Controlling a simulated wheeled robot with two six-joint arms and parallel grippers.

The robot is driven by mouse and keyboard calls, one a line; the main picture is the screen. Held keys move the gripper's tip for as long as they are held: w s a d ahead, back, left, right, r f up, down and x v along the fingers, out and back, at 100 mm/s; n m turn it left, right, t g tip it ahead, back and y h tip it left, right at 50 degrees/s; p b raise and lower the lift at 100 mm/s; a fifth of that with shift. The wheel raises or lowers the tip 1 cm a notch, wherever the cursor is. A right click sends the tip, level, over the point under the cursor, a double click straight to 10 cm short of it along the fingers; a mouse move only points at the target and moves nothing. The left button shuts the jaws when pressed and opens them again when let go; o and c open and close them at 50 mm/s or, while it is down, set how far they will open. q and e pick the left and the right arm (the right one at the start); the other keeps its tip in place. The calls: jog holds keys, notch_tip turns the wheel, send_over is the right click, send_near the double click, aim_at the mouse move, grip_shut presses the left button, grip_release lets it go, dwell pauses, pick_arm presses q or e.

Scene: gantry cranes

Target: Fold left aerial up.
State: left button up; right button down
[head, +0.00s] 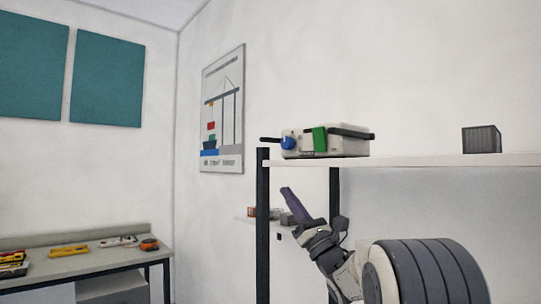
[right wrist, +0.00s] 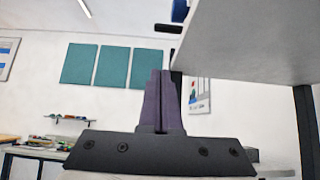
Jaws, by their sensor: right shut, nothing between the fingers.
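A white box-shaped device (head: 345,147) with a blue knob (head: 289,143) and a green panel (head: 320,140) sits on the upper shelf. A dark left aerial (head: 269,139) sticks out level past its left end. Another dark aerial (head: 352,131) lies along its upper right side. My right gripper (head: 287,193) is below the shelf board, under the device's left end, its purple fingers pointing up and left. In the right wrist view its fingers (right wrist: 161,75) are shut and empty, below the dark aerial tip (right wrist: 168,28) and apart from it. My left gripper is not in view.
The shelf board (head: 430,160) extends above my right arm, with a dark post (head: 262,225) at its left end. A small dark grey box (head: 482,139) stands further right on it. A lower shelf holds small items. A workbench (head: 100,258) with tools is at left.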

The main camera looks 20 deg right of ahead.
jog(key=p+x, duration=0.3)
jog(key=x, duration=0.2)
jog(key=p+x, duration=0.4)
jog(key=x, duration=0.2)
jog(key=shift+s+r, duration=0.2)
jog(key=shift+r, duration=0.05)
notch_tip(320, 180, up, 3)
jog(key=shift+s+f+p, duration=0.1)
jog(key=shift+s+p, duration=0.05)
jog(key=shift+p, duration=1.1)
